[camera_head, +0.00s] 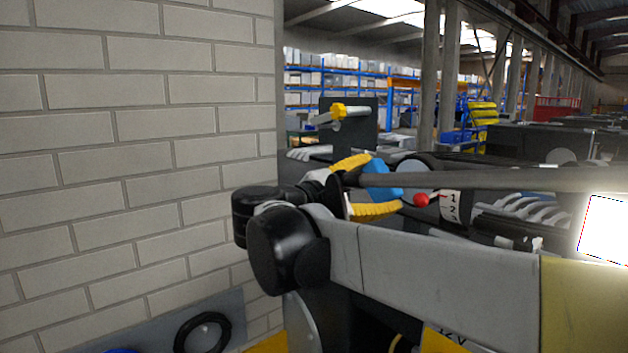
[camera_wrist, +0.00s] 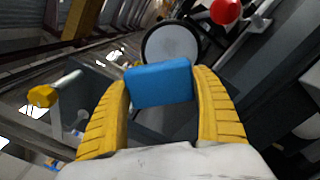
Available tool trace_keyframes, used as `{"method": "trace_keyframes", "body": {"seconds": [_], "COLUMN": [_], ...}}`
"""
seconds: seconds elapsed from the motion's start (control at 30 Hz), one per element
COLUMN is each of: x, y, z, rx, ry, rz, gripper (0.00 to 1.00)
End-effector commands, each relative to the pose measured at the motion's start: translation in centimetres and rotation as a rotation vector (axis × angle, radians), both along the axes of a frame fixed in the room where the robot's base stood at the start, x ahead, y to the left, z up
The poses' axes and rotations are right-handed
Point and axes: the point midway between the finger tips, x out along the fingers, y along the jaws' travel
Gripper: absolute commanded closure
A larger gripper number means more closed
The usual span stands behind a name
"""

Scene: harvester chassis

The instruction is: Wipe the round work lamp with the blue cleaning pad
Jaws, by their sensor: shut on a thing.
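My gripper (camera_head: 380,183) has yellow ribbed fingers and is shut on the blue cleaning pad (camera_head: 391,178). In the wrist view the pad (camera_wrist: 160,83) sits between both fingers, with its far face pointing away from me. The round work lamp (camera_wrist: 171,43) is a pale disc with a dark rim just beyond the pad. The pad's upper edge overlaps the lamp's lower rim in that view; I cannot tell whether they touch. In the head view the lamp (camera_head: 424,162) shows partly behind the pad and a grey bar.
A red ball knob (camera_head: 421,199) stands close to the right of the pad. A yellow-tipped lever (camera_head: 338,112) sticks out from a dark panel behind. A long grey bar (camera_head: 500,180) crosses beside the gripper. A pale brick wall (camera_head: 130,150) fills the left.

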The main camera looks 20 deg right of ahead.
Motion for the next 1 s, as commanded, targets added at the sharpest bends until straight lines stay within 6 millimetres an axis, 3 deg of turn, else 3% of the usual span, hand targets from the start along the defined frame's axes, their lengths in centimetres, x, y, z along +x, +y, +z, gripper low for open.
{"method": "trace_keyframes", "body": {"seconds": [0.2,0.57,1.0], "x": [-0.5,-0.6,-1.6], "y": [1.4,1.6,4.3], "z": [0.0,0.0,0.0], "rx": [-0.001,0.0,0.0], "ry": [0.0,0.0,0.0], "rz": [0.001,0.0,0.0], "gripper": [0.5,0.5,0.5]}}
